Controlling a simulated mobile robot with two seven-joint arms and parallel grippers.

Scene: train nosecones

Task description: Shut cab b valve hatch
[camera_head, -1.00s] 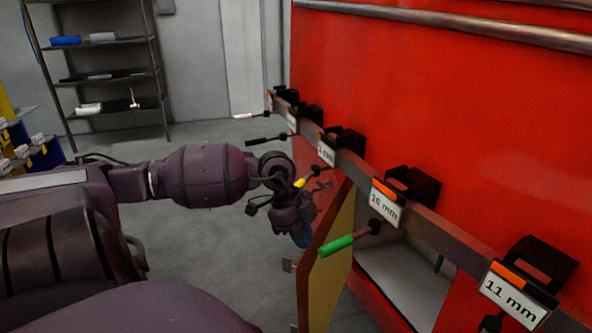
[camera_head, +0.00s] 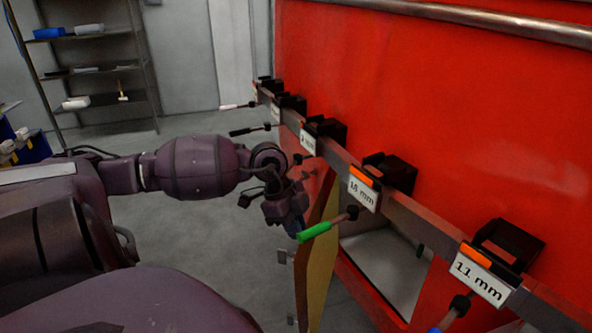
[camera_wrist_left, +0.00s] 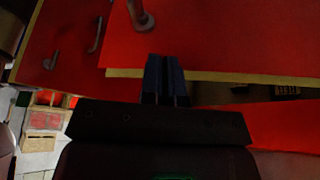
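The valve hatch (camera_head: 322,255) stands open from the red cab side, seen nearly edge-on with a tan edge. The opening (camera_head: 385,270) with a pale floor shows to its right. My left gripper (camera_head: 294,222) is just left of the hatch's upper part, partly hidden by the wrist and a green-handled tool. In the left wrist view its dark blue fingers (camera_wrist_left: 165,78) are together, with nothing seen between them. They are at the tan edge of a red panel (camera_wrist_left: 210,40) with a knob (camera_wrist_left: 143,18); contact cannot be told. My right gripper is out of view.
A rail (camera_head: 420,225) with black holders and size labels runs along the red wall above the opening. Hanging tools stick out, including a green-handled one (camera_head: 316,231) close to the gripper. Grey floor (camera_head: 190,260) is clear left of the hatch.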

